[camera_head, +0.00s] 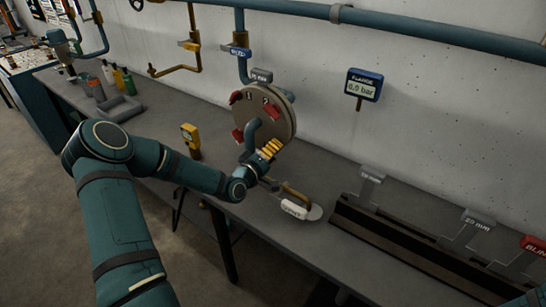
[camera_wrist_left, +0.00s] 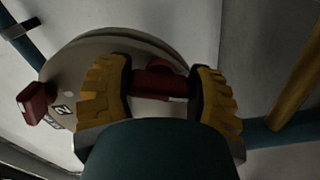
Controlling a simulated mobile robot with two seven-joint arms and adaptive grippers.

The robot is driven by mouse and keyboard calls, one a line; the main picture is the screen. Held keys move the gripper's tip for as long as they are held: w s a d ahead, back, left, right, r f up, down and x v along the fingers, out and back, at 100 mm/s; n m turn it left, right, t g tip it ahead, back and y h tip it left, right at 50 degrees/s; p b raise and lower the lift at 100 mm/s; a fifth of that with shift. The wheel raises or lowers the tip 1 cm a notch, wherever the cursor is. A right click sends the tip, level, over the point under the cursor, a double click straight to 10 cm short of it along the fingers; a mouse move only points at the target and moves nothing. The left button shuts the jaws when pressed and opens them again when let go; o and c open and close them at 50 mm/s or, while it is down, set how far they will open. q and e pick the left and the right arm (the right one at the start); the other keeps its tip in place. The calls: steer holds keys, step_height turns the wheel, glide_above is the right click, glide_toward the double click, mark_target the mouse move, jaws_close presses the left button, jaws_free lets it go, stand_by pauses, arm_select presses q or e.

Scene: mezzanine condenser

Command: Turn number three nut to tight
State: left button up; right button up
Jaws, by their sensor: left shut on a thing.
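A round beige flange disc (camera_head: 284,122) stands upright above the bench on a blue pipe. Red nuts show on its face at upper left (camera_head: 236,97), upper right (camera_head: 271,110) and lower left (camera_head: 238,135). My left gripper (camera_head: 270,149), with yellow fingers, is at the disc's lower right. In the left wrist view its fingers are shut around a red nut (camera_wrist_left: 160,82), partly hidden by them. The number of this held nut is not readable. Another red nut (camera_wrist_left: 37,101), beside a label "2", is clear of the fingers. My right gripper is not in view.
A gauge display (camera_head: 364,84) marked FLANGE reads 0,0 bar. A yellow handheld device (camera_head: 191,140) stands on the bench left of the disc. A white-tagged tool (camera_head: 293,209) lies below the gripper. A dark rack (camera_head: 400,245) with labelled holders fills the right.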

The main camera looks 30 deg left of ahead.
arm_select(q)
steer(key=shift+f+m+b, duration=0.1)
steer(key=shift+m+b, duration=0.4)
steer(key=shift+m, duration=0.4)
steer(key=o, duration=1.2)
steer(key=s, duration=0.8)
steer(key=s+a, duration=0.1)
steer(key=s, duration=0.3)
